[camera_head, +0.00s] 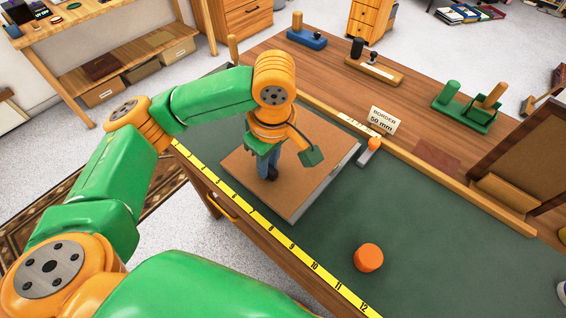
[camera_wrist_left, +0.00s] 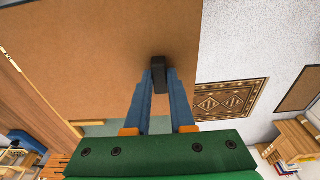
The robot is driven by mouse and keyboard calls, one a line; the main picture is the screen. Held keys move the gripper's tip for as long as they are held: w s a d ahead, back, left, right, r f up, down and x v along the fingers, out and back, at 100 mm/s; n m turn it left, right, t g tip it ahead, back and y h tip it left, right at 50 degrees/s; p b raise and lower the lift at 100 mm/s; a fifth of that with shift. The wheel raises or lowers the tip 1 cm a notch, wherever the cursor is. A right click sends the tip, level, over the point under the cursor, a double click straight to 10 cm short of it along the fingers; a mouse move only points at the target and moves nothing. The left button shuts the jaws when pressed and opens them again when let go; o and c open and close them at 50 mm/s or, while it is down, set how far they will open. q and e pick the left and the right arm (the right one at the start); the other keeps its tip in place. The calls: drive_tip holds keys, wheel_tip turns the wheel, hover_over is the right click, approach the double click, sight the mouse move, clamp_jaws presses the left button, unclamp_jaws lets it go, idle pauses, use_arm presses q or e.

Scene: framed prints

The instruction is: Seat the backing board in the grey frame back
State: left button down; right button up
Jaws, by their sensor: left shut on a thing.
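The backing board (camera_head: 300,175) is a flat brown panel over the near part of the green mat. A strip of the grey frame back (camera_head: 322,198) shows along its right side; the board hides the rest. My left gripper (camera_head: 269,176) is above the board, its blue fingers pointing down. In the left wrist view my left gripper (camera_wrist_left: 159,85) is shut on the black knob (camera_wrist_left: 158,70) of the board. I cannot tell whether the board lies flush in the frame or just above it. My right gripper is not in view.
A yellow measuring strip (camera_head: 262,223) runs along the near table edge. An orange round piece (camera_head: 368,257) lies on the mat. A small grey tool with an orange knob (camera_head: 374,144) stands right of the frame, near a "BORDER 50 mm" card (camera_head: 384,120) and a wooden rail (camera_head: 425,164).

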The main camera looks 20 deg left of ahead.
sight(292, 148)
use_arm(q)
drive_tip(key=w+f, duration=0.4)
drive_tip(key=w+a+f, duration=0.1)
drive_tip(key=w+f, duration=0.1)
drive_tip(key=shift+w+f, duration=0.15)
drive_tip(key=shift+f, duration=0.05)
wheel_tip(292, 148, down, 3)
drive_tip(key=shift+a+r+p, duration=0.1)
drive_tip(key=shift+r+p, duration=0.05)
drive_tip(key=shift+p, duration=0.2)
drive_tip(key=shift+f, duration=0.25)
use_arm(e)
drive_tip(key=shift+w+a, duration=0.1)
use_arm(q)
drive_tip(key=c, duration=0.8)
unclamp_jaws()
drive_tip(key=shift+f, duration=0.1)
drive_tip(key=shift+o, duration=0.2)
drive_tip(key=r, duration=0.4)
drive_tip(key=d+r, duration=0.1)
drive_tip(key=r, duration=0.7)
drive_tip(key=shift+s+d+r, duration=0.15)
drive_tip(key=shift+s+d, duration=0.1)
drive_tip(key=shift+s, duration=0.1)
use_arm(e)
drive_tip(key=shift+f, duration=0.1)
